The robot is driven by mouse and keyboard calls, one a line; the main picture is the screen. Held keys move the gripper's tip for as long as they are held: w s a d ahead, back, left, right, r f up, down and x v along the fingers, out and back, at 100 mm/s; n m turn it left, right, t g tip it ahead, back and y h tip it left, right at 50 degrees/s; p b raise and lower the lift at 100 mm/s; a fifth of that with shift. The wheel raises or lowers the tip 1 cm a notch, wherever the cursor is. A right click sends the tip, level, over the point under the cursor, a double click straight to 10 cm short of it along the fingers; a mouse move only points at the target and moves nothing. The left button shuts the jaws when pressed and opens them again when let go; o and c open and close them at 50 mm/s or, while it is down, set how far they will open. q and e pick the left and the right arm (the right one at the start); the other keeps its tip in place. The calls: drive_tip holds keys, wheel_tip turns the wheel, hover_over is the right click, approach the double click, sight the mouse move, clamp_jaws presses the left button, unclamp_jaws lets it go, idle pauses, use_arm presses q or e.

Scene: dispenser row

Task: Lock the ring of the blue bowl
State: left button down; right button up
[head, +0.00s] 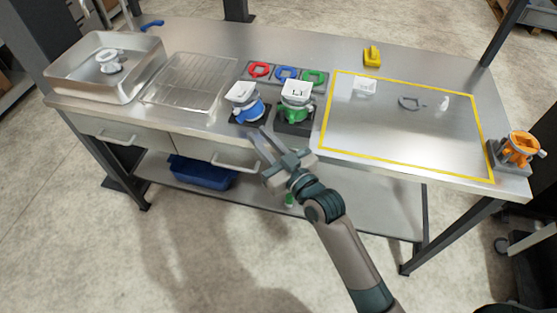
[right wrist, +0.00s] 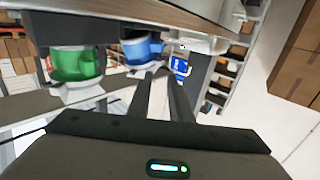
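The blue bowl (head: 248,110) stands on a dark base at the table's front edge, with a white square-topped part on it. It also shows in the right wrist view (right wrist: 141,47), upside down, beyond my fingertips. Its ring is too small to make out clearly, so I cannot tell how it is turned. My right gripper (head: 257,131) is just in front of and below the blue bowl, its two fingers apart with nothing between them. In the right wrist view the fingers (right wrist: 162,76) point toward the bowl, apart from it as far as I can see. My left gripper is not in view.
A green bowl (head: 294,114) stands close right of the blue one. Red (head: 259,70), blue (head: 286,73) and green (head: 313,77) rings lie behind. A wire rack (head: 190,82) and metal tray (head: 58,82) are left. An orange unit (head: 520,148) stands far right. The yellow-taped area is mostly free.

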drive_tip(key=b+v, duration=0.1)
drive_tip(key=v, duration=0.6)
drive_tip(key=shift+s, duration=0.3)
drive_tip(key=shift+d, duration=0.1)
